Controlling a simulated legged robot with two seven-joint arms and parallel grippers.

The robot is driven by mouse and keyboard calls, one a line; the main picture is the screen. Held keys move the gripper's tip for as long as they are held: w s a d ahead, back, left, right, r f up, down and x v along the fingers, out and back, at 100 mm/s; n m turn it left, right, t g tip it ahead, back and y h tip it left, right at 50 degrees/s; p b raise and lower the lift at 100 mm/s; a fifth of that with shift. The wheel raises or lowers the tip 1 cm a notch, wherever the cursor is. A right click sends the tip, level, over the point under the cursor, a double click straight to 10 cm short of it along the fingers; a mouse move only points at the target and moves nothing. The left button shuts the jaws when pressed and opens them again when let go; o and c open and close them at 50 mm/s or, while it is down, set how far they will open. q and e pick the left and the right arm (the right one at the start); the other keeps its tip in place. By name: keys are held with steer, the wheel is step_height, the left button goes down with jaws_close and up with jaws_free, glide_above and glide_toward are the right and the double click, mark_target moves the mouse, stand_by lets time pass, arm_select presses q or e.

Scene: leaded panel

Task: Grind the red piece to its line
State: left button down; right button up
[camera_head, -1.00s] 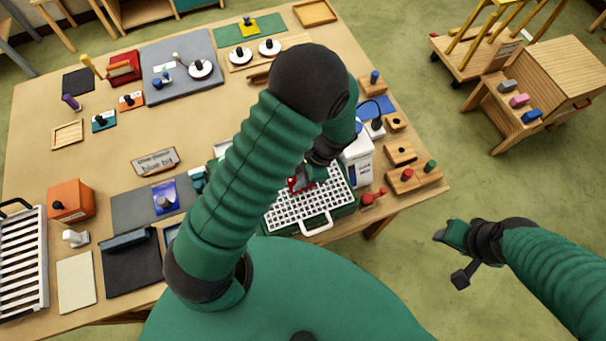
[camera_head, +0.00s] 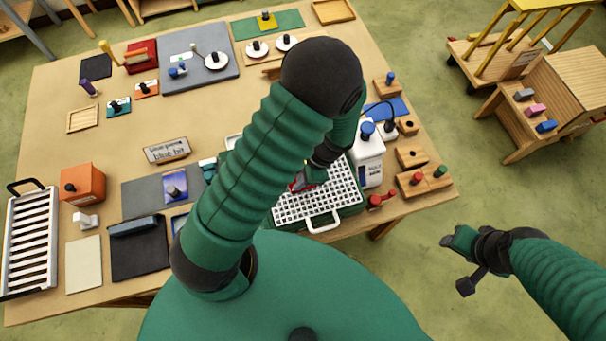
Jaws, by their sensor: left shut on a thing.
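The red piece (camera_head: 298,183) shows as a small red patch at the tip of my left gripper (camera_head: 304,180), which is shut on it. My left arm hides much of both. They are over the white grid top of the grinder tray (camera_head: 345,198); I cannot tell whether the piece touches the grid. The line on the piece is too small to see. The white grinder unit (camera_head: 369,160) with a blue knob stands just right of the grid. My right gripper (camera_head: 452,242) is off the table at the right, over the floor, empty; its jaws are too unclear to judge.
Wooden blocks with coloured knobs (camera_head: 424,181) and a red handled item (camera_head: 381,201) line the table's right edge. An orange box (camera_head: 83,184), a white rack (camera_head: 30,240) and a dark mat (camera_head: 139,256) are at left. A wooden cart (camera_head: 555,95) stands right, apart.

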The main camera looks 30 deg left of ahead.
stand_by(0.4)
arm_select(q)
steer(key=shift+w+d, duration=0.8)
steer(key=shift+w, duration=0.25)
steer(key=shift+w+d, duration=0.9)
steer(key=shift+w, duration=0.2)
steer(key=shift+s, duration=0.15)
steer(key=shift+s+d, duration=0.45)
steer(key=shift+d, duration=0.1)
steer(key=shift+s+d+p, duration=0.3)
steer(key=shift+s+d, duration=0.45)
steer(key=shift+d, duration=0.2)
steer(key=c, duration=1)
jaws_free()
